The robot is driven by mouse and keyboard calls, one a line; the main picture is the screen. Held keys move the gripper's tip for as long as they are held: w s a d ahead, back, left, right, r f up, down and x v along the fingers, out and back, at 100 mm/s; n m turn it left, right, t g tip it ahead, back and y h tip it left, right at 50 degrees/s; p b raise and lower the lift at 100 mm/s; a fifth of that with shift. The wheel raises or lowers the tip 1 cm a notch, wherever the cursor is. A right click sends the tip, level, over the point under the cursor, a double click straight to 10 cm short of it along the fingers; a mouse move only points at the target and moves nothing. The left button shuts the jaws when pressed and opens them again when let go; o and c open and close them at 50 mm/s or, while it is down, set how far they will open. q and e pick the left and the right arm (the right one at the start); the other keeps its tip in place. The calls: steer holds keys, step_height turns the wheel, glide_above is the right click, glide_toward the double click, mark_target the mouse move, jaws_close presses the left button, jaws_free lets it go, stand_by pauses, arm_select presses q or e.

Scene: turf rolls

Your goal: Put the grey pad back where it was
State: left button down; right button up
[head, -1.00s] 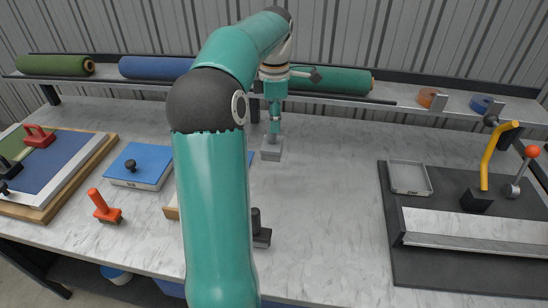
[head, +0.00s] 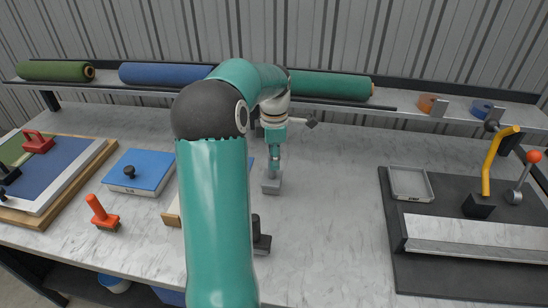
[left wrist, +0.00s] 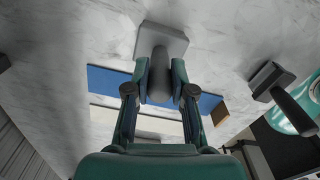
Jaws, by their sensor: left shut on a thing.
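The grey pad (head: 271,187) is a square grey block with an upright handle. My left gripper (head: 273,165) is shut on its handle from above. In the left wrist view the pad (left wrist: 163,40) shows beyond the fingertips, with the handle between the two fingers. The pad is over the bare marble-like table, right of a board that is mostly hidden behind my left arm. I cannot tell whether its base touches the table. My right gripper is not in view.
A dark-handled tool (head: 261,238) stands nearer the front. A blue block with a black knob (head: 140,172) and an orange-handled brush (head: 102,214) are left. A grey tray (head: 410,184) and yellow lever (head: 494,160) are on a dark mat right. The middle right table is clear.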

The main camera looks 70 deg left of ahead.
arm_select(q)
steer(key=shift+f, duration=0.1)
steer(key=c, duration=1)
jaws_free()
step_height(320, 180, up, 11)
steer(key=shift+r+p, duration=0.15)
steer(key=shift+p, duration=0.45)
steer(key=shift+r, duration=0.45)
